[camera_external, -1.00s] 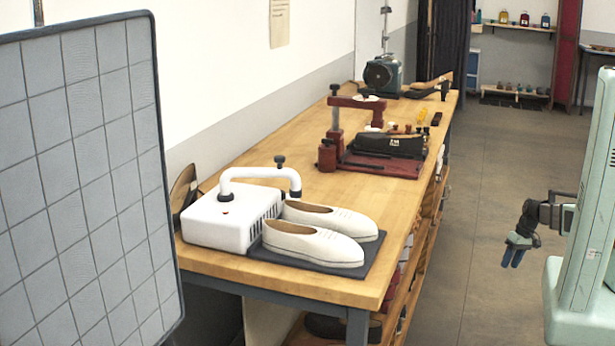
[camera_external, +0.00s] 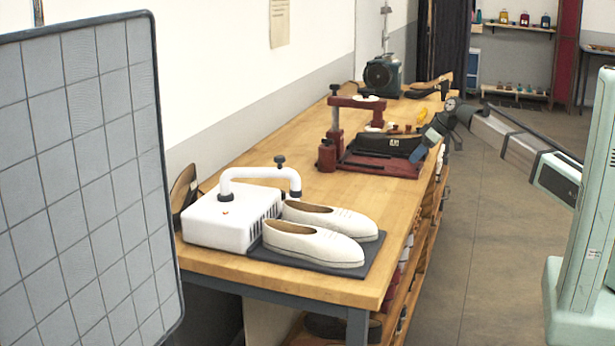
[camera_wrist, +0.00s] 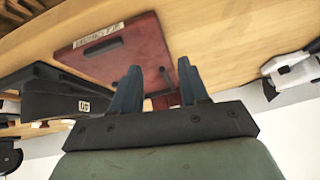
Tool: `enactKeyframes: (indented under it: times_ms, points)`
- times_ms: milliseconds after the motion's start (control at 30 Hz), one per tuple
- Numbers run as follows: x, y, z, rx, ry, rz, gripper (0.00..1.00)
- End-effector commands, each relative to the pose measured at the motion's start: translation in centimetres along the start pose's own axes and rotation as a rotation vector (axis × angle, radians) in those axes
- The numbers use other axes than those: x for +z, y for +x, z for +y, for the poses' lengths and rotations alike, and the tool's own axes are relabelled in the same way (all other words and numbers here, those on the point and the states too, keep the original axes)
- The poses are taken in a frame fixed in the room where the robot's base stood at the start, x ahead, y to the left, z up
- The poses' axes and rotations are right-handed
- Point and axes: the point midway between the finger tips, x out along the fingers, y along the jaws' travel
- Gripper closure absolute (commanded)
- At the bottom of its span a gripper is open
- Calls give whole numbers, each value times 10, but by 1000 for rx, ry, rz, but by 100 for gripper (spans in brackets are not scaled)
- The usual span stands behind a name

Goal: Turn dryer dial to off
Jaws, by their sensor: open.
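The dryer (camera_external: 212,228) is a white box with a bent white pipe on top, standing on the near end of the wooden bench. My gripper (camera_external: 423,149) is at the bench's right edge, beside the red press and well away from the dryer. In the wrist view its two blue fingers (camera_wrist: 159,78) are apart with nothing held. A white thing (camera_wrist: 290,62) at that view's right edge may be part of the dryer or shoes.
Two white shoes (camera_external: 312,241) sit on a dark mat before the dryer. The red press (camera_external: 375,165) holds a black piece (camera_external: 388,146), close to my gripper. A grey gridded panel (camera_external: 85,190) stands at left. The bench (camera_external: 290,205) between dryer and press is clear.

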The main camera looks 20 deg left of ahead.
Motion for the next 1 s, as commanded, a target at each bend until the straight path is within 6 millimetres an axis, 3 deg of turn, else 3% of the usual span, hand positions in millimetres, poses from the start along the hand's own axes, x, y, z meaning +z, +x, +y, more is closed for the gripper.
enactKeyframes:
  times_ms: [33, 100, 400, 800, 1000]
  points:
    - [-25, 4, -16, -6, -22, -5, 56]
    - [-48, 11, -40, -11, -35, -19, 56]
    - [-127, 48, -145, -1, -47, -104, 56]
    - [-210, 81, -309, 54, -53, -184, 56]
    - [-232, 87, -373, 82, -52, -200, 56]
